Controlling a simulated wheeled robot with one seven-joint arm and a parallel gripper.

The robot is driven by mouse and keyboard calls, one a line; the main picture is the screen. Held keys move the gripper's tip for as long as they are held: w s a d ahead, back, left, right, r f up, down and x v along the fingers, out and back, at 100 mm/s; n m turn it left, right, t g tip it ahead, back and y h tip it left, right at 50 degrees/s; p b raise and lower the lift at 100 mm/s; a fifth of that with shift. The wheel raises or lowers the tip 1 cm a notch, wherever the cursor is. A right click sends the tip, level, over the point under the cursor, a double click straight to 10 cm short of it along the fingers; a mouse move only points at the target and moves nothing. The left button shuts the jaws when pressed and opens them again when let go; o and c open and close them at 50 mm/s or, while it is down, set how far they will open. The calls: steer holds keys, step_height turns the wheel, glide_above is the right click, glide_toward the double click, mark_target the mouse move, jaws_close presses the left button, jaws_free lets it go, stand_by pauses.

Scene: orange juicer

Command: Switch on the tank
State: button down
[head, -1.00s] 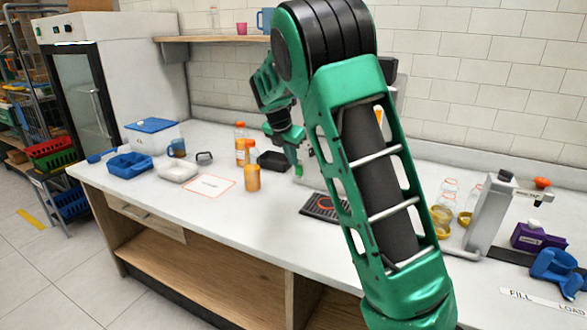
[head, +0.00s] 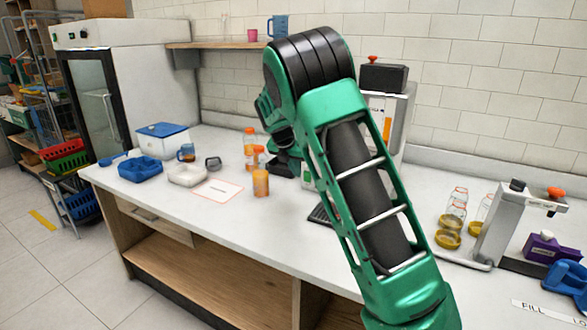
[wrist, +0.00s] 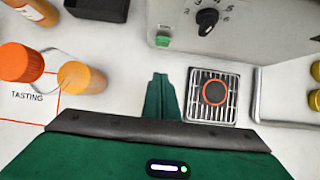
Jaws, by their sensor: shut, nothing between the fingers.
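The tank machine (head: 399,112) is a pale grey box with an orange level window and a dark top. It stands at the back of the counter, partly behind my arm. In the wrist view its front (wrist: 265,35) shows a black numbered dial (wrist: 207,20) and a small green switch (wrist: 163,40) low on the left. My gripper (wrist: 160,80) is shut and empty. Its green fingertips point toward the machine, below the green switch in the picture and apart from it. In the head view the fingertips are hidden.
A drip grate (wrist: 213,97) with an orange ring lies before the machine. Orange-capped bottles (head: 261,182) and a tasting card (head: 217,190) are to the left. Glass bottles with yellow bases (head: 447,235) and a grey press (head: 500,225) stand to the right.

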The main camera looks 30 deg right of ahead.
mark_target(307, 177)
steer(key=w+d+f, duration=0.3)
steer(key=d, duration=0.2)
steer(key=shift+w+d+f, duration=0.2)
steer(key=shift+w+f, duration=0.2)
